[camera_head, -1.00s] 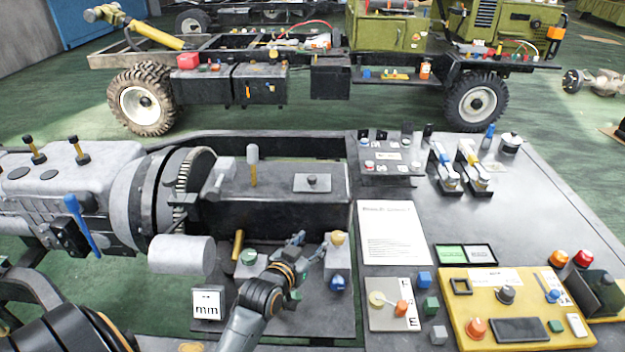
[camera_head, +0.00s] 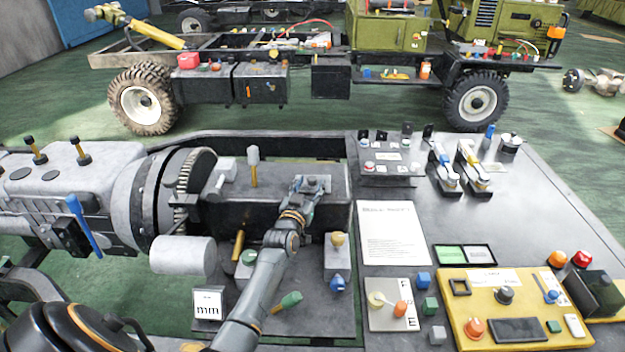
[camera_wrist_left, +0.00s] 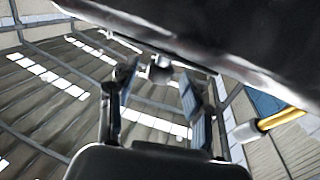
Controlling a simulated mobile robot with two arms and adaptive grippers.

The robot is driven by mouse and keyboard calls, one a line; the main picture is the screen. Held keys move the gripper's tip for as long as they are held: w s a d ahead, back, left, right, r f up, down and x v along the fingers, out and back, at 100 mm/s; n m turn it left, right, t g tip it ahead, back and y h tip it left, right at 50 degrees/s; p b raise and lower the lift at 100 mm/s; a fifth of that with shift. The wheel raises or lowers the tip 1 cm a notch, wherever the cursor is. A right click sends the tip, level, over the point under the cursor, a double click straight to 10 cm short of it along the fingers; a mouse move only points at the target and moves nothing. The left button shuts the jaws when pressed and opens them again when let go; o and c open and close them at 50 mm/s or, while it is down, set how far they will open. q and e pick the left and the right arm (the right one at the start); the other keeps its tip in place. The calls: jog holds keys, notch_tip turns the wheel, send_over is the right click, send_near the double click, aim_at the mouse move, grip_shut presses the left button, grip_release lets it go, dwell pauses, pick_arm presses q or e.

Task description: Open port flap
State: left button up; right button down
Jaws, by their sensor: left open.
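The port flap (camera_head: 325,184) is a small grey plate with a dark knob on top of the long dark box. In the head view my left gripper (camera_head: 308,184) is over it and hides much of it. In the left wrist view my left gripper (camera_wrist_left: 160,92) has its two fingers apart. A small rounded grey knob (camera_wrist_left: 160,71) shows between and just beyond the fingertips, under a dark surface; I cannot tell whether the fingers touch it. My right gripper is not in view.
An upright grey-topped lever (camera_head: 253,165) stands on the box (camera_head: 240,215) left of the flap. A ribbed gear ring and grey casing (camera_head: 80,190) are farther left. The right bench (camera_head: 480,225) holds a paper sheet (camera_head: 393,232) and a yellow control panel (camera_head: 470,290).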

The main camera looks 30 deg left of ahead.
pick_arm(q)
jog(key=shift+x, duration=1.3)
grip_shut()
